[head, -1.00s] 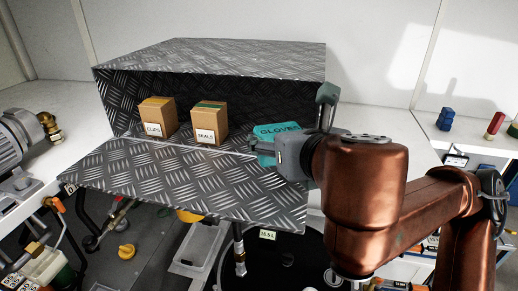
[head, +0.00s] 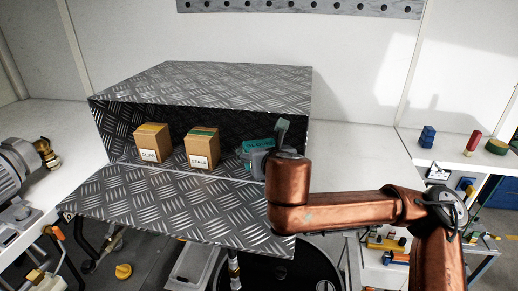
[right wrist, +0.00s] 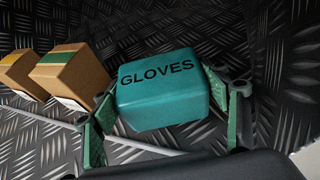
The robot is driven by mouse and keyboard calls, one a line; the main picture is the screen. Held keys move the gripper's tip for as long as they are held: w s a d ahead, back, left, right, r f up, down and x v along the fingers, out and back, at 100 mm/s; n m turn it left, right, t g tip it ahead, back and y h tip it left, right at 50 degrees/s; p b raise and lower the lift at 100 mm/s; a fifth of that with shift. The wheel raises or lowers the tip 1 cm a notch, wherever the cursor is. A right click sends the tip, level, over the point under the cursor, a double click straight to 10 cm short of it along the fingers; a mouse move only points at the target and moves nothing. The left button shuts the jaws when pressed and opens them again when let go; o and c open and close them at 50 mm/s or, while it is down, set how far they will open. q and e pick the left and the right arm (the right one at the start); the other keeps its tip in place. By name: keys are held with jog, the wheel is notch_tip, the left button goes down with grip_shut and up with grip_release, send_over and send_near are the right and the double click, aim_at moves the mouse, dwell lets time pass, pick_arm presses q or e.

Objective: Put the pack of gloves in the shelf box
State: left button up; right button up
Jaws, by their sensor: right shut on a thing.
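The teal pack of gloves (right wrist: 160,95) is between the fingers of my right gripper (right wrist: 165,115) in the right wrist view, its "GLOVES" label facing up. In the head view the pack (head: 255,147) shows just inside the right part of the open shelf box (head: 215,78), mostly covered by my gripper (head: 259,155). The shelf box is dark diamond-plate metal with its front flap (head: 170,205) folded down flat. I cannot tell whether the pack touches the box floor. My left gripper is not in view.
Inside the box, the cardboard "CLIPS" carton (head: 150,142) and "SEALS" carton (head: 202,147) stand left of the pack, with a gap between. A motor (head: 18,165) is at the left. Small coloured items, including a blue block (head: 427,136), stand on the right shelf.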

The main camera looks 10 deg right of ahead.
jog(key=shift+w+r, duration=0.15)
jog(key=shift+w, duration=0.7)
jog(key=shift+w+f+p, duration=0.2)
jog(key=shift+w+p, duration=0.15)
jog(key=shift+w, duration=0.25)
notch_tip(320, 180, down, 3)
jog(key=shift+s+r+p, duration=0.1)
jog(key=shift+p, duration=0.6)
jog(key=shift+f, duration=0.3)
jog(key=shift+a+f, duration=0.1)
jog(key=shift+f, duration=0.05)
jog(key=o, duration=1.5)
jog(key=shift+c, duration=0.2)
